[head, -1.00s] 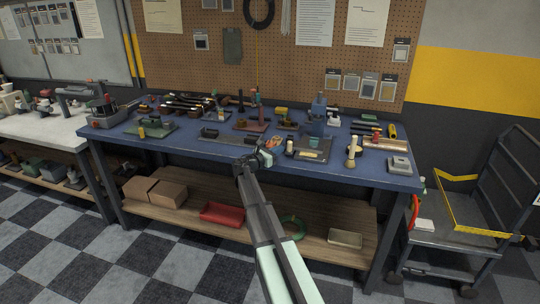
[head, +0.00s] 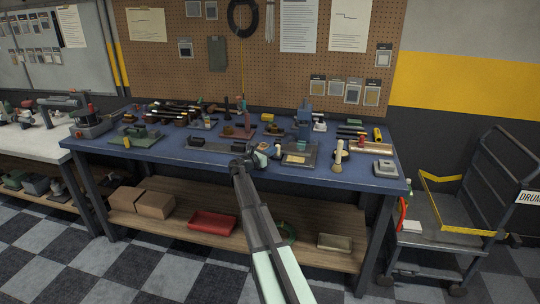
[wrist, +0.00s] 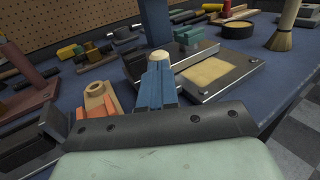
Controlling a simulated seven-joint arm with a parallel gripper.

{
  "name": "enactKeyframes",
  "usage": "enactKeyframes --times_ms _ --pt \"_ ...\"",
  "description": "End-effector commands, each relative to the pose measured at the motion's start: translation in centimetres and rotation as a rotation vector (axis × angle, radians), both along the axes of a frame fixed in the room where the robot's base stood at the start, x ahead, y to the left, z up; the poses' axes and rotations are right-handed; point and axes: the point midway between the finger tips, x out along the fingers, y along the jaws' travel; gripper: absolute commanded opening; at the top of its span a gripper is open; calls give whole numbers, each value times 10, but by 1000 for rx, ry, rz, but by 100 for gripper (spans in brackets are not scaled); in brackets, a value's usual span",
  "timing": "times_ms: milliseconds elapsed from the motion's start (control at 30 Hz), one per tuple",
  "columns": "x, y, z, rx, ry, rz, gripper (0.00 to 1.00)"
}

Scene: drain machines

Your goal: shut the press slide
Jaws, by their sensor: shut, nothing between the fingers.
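In the wrist view the plate carries a flat tan panel (wrist: 218,76), a metal rail (wrist: 212,56) and a teal block (wrist: 196,40). Which part is the slide, and how far it stands out, I cannot tell for sure. My gripper (head: 264,149) is at the left of the press base; its blue fingers (wrist: 158,84) are shut and empty. A cream round top (wrist: 160,57) shows just beyond the fingertips; contact is unclear.
An orange part (wrist: 97,102) lies close left of my fingers. A brush (head: 338,156) stands right of the press, and a grey box (head: 385,169) sits near the blue bench's (head: 225,163) right end. Several tools crowd the back. The bench front edge is mostly clear.

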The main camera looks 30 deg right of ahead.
Motion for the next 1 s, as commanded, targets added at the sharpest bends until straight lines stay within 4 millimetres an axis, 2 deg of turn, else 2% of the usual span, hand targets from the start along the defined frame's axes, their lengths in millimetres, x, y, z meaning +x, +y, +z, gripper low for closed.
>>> enactKeyframes --times_ms 33,100,567,767,1000 --pt "11 -9 0 0 0 -1 0" --pt "15 -14 0 0 0 0 0" --pt "12 -8 0 0 0 1 0" --pt "4 19 0 0 0 2 0" --pt "-9 65 0 0 0 3 0"
